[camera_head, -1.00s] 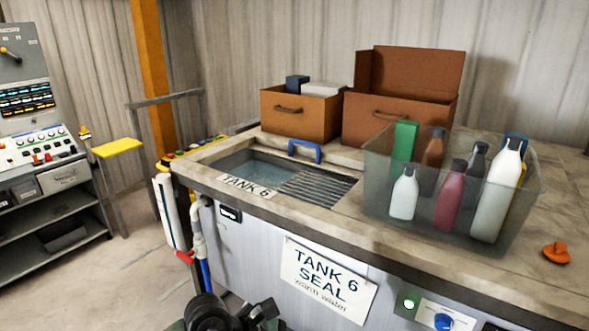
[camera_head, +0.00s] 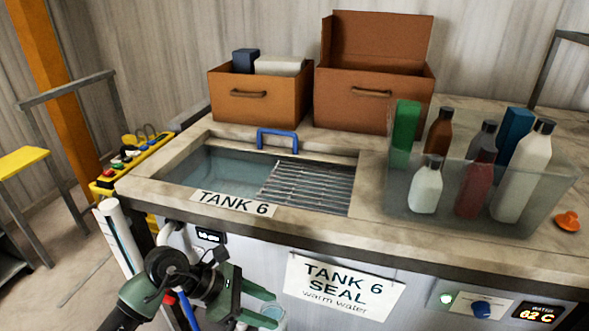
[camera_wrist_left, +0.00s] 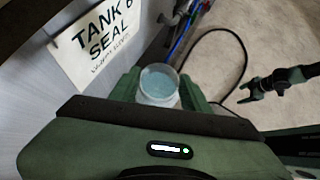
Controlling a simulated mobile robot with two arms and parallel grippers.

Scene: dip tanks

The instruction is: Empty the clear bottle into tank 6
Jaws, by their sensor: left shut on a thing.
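In the head view my left gripper (camera_head: 262,305) is low in front of the tank cabinet, below the counter edge. It is shut on a clear bottle (camera_head: 272,315), partly hidden by the fingers and the frame edge. The left wrist view shows the clear bottle (camera_wrist_left: 158,85) between the green fingers, with pale bluish contents; its lower part is hidden by the gripper body. Tank 6 (camera_head: 215,168) is sunk in the counter, with bluish water at left and a slatted grate at right. A dark arm end (camera_wrist_left: 262,88), perhaps my right gripper, shows in the left wrist view; its jaws are unclear.
A clear bin (camera_head: 400,215) with several bottles stands on the counter right of the tank. Two brown boxes (camera_head: 262,107) stand behind, with a blue handle (camera_head: 277,133) at the tank's back rim. The counter edge and hanging sign (camera_head: 338,288) are near my left gripper.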

